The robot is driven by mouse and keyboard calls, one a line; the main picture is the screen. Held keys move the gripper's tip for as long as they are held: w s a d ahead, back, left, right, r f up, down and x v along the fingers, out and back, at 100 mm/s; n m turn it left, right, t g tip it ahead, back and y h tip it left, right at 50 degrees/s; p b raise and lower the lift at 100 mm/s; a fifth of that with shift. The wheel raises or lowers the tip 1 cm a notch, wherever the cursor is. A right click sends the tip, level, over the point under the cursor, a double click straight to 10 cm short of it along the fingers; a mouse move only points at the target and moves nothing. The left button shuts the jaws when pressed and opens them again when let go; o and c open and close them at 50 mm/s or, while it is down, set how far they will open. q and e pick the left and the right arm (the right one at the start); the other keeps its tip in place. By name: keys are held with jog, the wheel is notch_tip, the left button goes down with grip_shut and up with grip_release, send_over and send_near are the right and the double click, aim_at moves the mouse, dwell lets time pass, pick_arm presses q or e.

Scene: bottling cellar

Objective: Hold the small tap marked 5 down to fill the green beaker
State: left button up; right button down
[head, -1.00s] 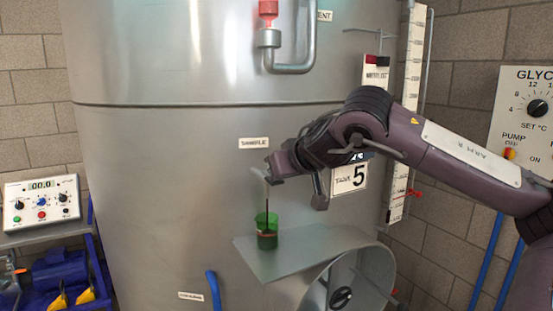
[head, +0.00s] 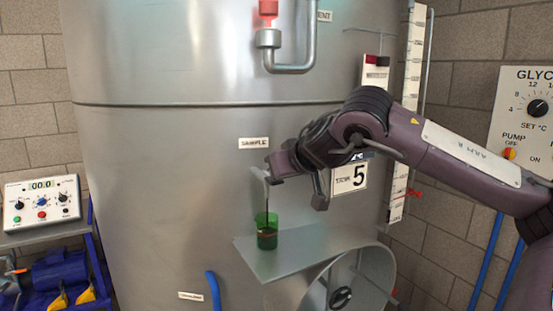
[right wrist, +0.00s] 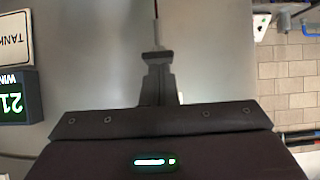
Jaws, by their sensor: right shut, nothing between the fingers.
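The small sample tap (head: 259,174) sticks out of the steel tank under a SAMPLE label, left of the TANK 5 plate (head: 350,177). My right gripper (head: 272,181) is at the tap, seeming to touch it; the exact contact is hidden. In the right wrist view its dark fingers (right wrist: 157,62) are together with nothing between them. A thin dark stream runs from the tap down into the green beaker (head: 267,238), which stands upright on the shelf with reddish-brown liquid in it. My left gripper is out of view.
The metal shelf (head: 290,258) juts from the tank above a round hatch (head: 345,290). A pipe with a red part (head: 268,8) is above. A control box (head: 41,203) stands at left, a glycol panel (head: 527,115) at right.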

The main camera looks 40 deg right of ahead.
dwell(0.8)
jog(key=shift+r+p, duration=0.75)
jog(key=shift+p, duration=0.15)
jog(key=shift+r, duration=0.1)
